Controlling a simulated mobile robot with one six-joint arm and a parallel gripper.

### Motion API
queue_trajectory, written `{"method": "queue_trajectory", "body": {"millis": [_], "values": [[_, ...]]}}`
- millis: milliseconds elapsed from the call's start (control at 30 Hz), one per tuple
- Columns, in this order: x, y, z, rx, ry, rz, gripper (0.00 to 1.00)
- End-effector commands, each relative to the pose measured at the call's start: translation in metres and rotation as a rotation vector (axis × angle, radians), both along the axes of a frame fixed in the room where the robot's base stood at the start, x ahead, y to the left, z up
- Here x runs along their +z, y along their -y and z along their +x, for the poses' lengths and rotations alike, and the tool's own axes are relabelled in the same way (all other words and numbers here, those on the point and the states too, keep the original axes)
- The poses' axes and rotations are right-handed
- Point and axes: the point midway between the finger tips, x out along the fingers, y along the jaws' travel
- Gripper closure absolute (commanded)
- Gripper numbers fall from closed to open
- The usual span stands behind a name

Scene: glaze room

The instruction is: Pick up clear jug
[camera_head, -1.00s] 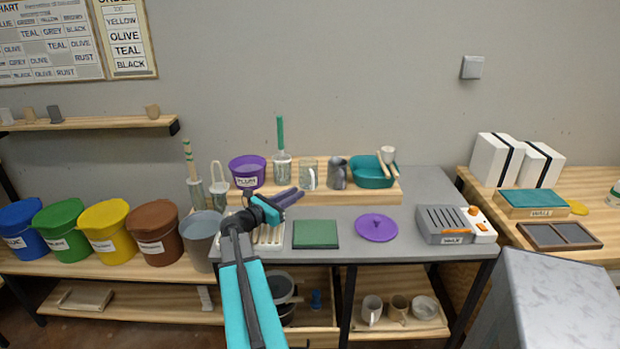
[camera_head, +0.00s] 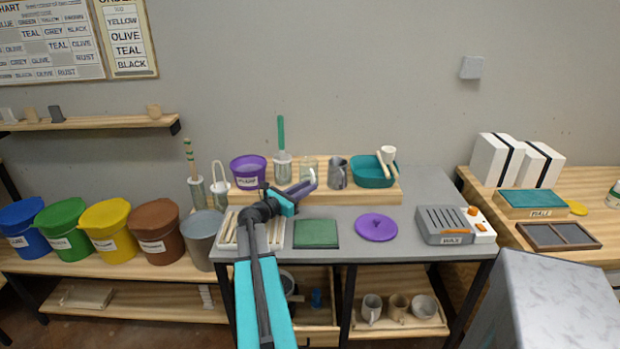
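The clear jug (camera_head: 309,164) stands on the wooden riser at the back of the grey bench, between a glass jar holding a green-handled tool and a dark grey mug. Its upper part shows faintly against the wall. Its pale handle and lower part are partly covered by my gripper (camera_head: 309,184). My gripper reaches in from the lower left, with its purple fingers at the front of the jug near the handle. Whether the fingers touch the jug or are closed on it cannot be told from this view.
On the riser stand a purple PLUM bucket (camera_head: 248,171), the glass jar (camera_head: 282,168), the dark grey mug (camera_head: 338,174) and a teal basin (camera_head: 373,172). A green pad (camera_head: 316,234) and a purple disc (camera_head: 376,228) lie on the bench.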

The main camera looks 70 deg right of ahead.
Motion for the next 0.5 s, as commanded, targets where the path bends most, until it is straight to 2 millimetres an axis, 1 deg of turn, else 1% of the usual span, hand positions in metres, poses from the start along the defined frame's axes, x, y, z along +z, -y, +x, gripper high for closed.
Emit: {"method": "queue_trajectory", "body": {"millis": [33, 233, 333, 500], "values": [[0.002, 0.007, -0.002, -0.002, 0.0, 0.0, 0.81], [0.002, 0.029, -0.01, -0.002, -0.001, 0.0, 0.81], [0.002, 0.035, -0.013, -0.002, -0.001, 0.0, 0.81], [0.001, 0.037, -0.015, -0.002, -0.001, 0.0, 0.81]]}}
